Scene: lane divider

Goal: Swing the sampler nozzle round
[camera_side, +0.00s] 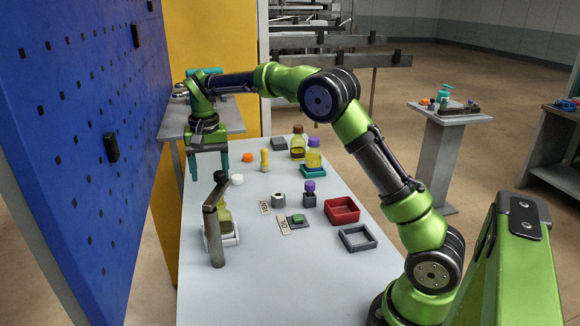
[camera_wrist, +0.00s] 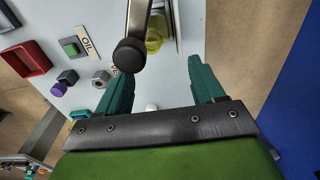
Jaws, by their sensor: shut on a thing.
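The sampler stands at the near left of the table in the side view, with a grey post (camera_side: 215,245) and a bar reaching back from its top. The bar ends in a dark round knob (camera_side: 220,177), which also shows in the wrist view (camera_wrist: 130,55). A yellow-green bottle (camera_side: 225,215) sits in a white holder beside the post, partly hidden. My gripper (camera_side: 208,176) points down near the knob. Its teal fingers are apart, with bare table showing between them in the wrist view (camera_wrist: 156,78). The knob overlaps the left fingertip there; I cannot tell whether they touch.
A blue pegboard (camera_side: 75,130) rises along the left. Right of the sampler are a hex nut (camera_side: 278,200), a green button block (camera_side: 298,219), a purple-capped item (camera_side: 310,194), a red tray (camera_side: 341,219) and a grey frame (camera_side: 345,246). Bottles stand farther back. The front table is clear.

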